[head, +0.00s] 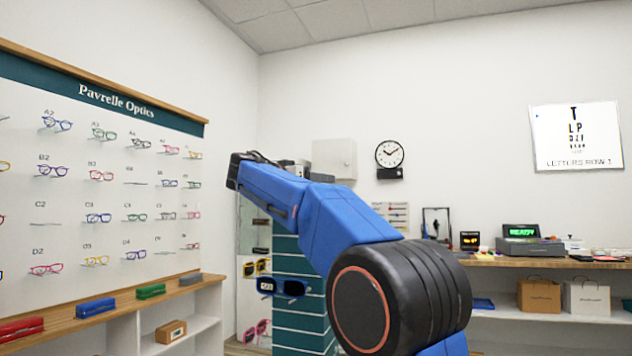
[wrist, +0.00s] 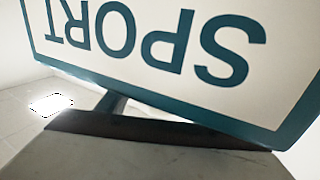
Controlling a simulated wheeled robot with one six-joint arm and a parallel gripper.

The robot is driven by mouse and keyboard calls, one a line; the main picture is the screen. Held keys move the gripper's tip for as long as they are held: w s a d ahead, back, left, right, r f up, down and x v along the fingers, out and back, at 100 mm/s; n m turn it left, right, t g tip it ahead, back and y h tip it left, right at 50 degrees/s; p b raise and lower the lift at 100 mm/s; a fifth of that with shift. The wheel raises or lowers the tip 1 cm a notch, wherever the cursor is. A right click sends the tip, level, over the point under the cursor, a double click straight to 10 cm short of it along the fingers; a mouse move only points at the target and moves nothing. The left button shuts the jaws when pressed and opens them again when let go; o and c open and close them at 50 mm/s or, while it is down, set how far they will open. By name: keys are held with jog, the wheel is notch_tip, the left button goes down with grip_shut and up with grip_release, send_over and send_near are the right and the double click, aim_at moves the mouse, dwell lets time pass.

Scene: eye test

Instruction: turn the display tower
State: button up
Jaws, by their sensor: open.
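The display tower (head: 288,262) stands behind my arm in the head view. It has teal slatted panels, and dark blue sunglasses (head: 283,287) hang on it. A paler side carries yellow and pink glasses. My raised arm hides its upper part. In the wrist view a white sign with a teal border, lettered SPORT (wrist: 165,38), is close and upside down. My gripper (wrist: 160,127) shows as a grey and dark shape along the bottom, close to the sign. It is open and empty. Contact with the sign cannot be told; the fingertips are not clear.
A wall board of glasses (head: 110,190) is at left, with a shelf of coloured cases (head: 95,308) below. At right a counter (head: 540,261) holds a register (head: 530,247) and bags (head: 588,297). A clock (head: 389,153) and letter chart (head: 577,136) hang behind.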

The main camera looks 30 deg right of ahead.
jog(key=shift+d, duration=0.1)
jog(key=c, duration=1.5)
